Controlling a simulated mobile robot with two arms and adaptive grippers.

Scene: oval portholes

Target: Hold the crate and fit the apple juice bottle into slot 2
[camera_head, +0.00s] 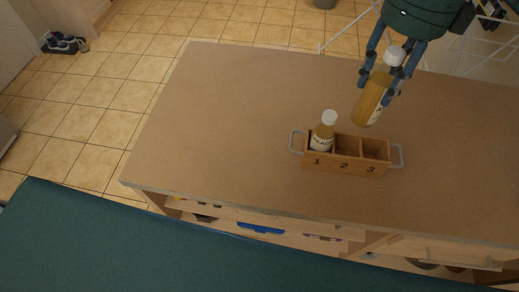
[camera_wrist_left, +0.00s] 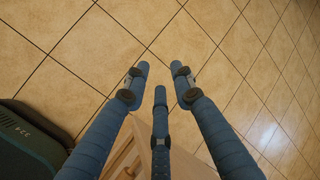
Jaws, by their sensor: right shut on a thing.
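The wooden crate (camera_head: 357,168) stands on the table, with slots numbered 1, 2 and 3 and a metal handle at each end. Slot 1 holds an upright bottle (camera_head: 322,136) with a white cap; slots 2 and 3 look empty. My right gripper (camera_head: 378,85) is shut on the apple juice bottle (camera_head: 370,101), which has a white cap and amber contents. The bottle is tilted, its base above and behind slots 2 and 3, apart from the crate. My left gripper (camera_wrist_left: 158,85) is open and empty over the tiled floor, out of the head view.
The brown tabletop (camera_head: 235,120) is clear to the left of the crate. Shelves with several items (camera_head: 260,229) lie under its front edge. Shoes (camera_head: 64,43) sit on a dark mat at the far left. A white wire rack (camera_head: 345,32) stands behind the table.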

